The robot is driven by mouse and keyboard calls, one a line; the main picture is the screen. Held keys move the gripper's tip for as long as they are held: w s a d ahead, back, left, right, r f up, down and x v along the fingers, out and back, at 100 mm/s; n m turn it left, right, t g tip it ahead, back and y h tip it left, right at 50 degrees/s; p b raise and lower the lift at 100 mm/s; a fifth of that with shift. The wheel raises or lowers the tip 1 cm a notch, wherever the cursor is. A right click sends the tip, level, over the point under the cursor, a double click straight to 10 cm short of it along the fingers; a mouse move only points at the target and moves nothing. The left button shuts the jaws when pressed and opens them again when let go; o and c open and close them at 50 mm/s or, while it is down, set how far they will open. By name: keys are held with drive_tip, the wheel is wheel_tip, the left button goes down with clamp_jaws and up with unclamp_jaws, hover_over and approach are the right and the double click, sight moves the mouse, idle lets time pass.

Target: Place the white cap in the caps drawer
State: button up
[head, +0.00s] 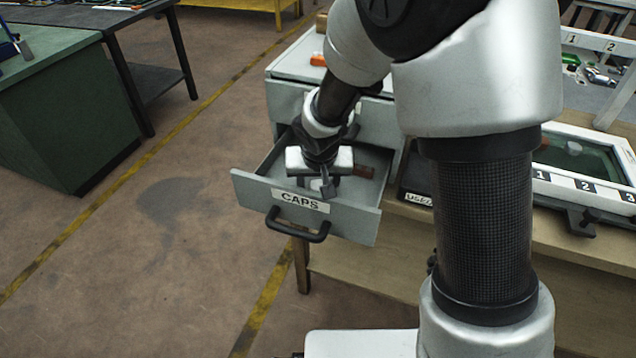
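The caps drawer (345,224) is pulled out of a grey cabinet, with a "CAPS" label and a black handle on its front. My gripper (317,187) points down over the drawer, its fingertips at or just below the height of the front rim. A small pale patch shows at the fingers and may be the white cap. I cannot tell whether it is held or lies in the drawer. The finger gap is too small and partly hidden to read.
A small brown piece (363,172) shows in the drawer, right of my gripper. An orange item (318,60) lies on the cabinet top. At right, a white frame (583,187) numbered 1, 2, 3 rests on the wooden bench. The floor left of the drawer is clear.

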drive_tip(key=shift+r, duration=0.45)
drive_tip(key=p+v, duration=0.2)
drive_tip(key=v, duration=0.9)
drive_tip(key=s+d+r, duration=0.6)
drive_tip(key=s+d, duration=0.1)
drive_tip(key=s, duration=0.2)
drive_tip(key=s+d+r+t, duration=0.1)
drive_tip(key=s+d+r, duration=0.6)
drive_tip(key=s, duration=0.2)
drive_tip(key=shift+s+d+r, duration=0.2)
drive_tip(key=shift+d, duration=0.05)
